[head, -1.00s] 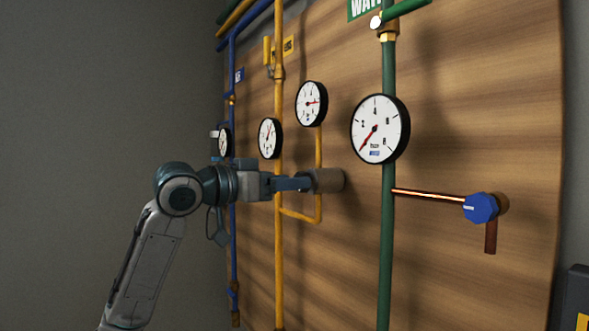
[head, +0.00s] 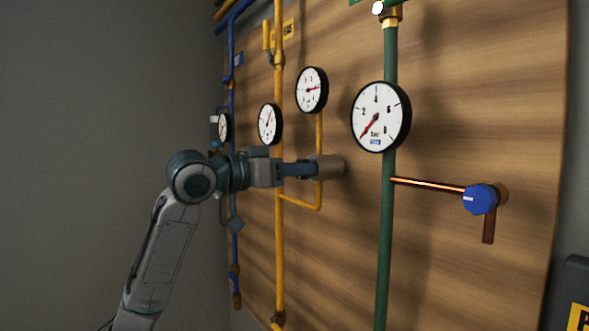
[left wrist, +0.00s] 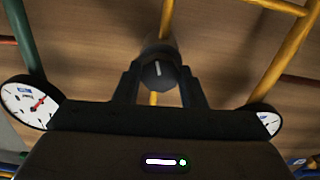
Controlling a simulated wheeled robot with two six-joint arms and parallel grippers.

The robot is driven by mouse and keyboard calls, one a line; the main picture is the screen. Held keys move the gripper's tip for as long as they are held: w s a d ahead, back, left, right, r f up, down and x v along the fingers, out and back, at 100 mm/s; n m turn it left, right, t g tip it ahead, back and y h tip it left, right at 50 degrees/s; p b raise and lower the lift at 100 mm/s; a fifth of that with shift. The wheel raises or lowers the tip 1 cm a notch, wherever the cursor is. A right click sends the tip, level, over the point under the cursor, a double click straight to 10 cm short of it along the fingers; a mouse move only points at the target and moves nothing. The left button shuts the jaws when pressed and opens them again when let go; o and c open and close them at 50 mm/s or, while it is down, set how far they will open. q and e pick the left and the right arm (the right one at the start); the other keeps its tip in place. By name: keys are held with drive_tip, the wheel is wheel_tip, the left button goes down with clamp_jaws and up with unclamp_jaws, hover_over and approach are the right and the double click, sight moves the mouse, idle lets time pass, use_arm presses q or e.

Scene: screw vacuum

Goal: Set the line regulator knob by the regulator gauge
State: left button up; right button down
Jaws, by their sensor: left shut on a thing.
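The grey cylindrical regulator knob (head: 330,167) sits on the yellow line in the head view. In the left wrist view its dark face (left wrist: 157,72) with a white mark lies between the fingers. My left gripper (head: 312,168) is shut on the knob; its fingers (left wrist: 160,66) stand on both sides of it. The gauge above the knob (head: 312,90) has a white face and a red needle pointing right. Another yellow-line gauge (head: 270,124) is left of it. I cannot tell from its label which is the regulator gauge. My right gripper is not in view.
A larger bar gauge (head: 381,117) is on the green pipe (head: 385,240). A blue knob (head: 480,199) on a copper pipe is at right. A blue pipe (head: 233,200) with a small gauge (head: 224,127) is at left. The wooden board (head: 450,270) backs everything.

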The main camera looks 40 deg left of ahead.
use_arm(q)
drive_tip(key=shift+n, duration=1.1)
drive_tip(key=o, duration=1)
drive_tip(key=b+v, duration=0.6)
drive_tip(key=v, duration=0.4)
drive_tip(key=shift+s+a+b, duration=0.15)
drive_tip(key=shift+s+b, duration=0.2)
drive_tip(key=shift+s, duration=0.05)
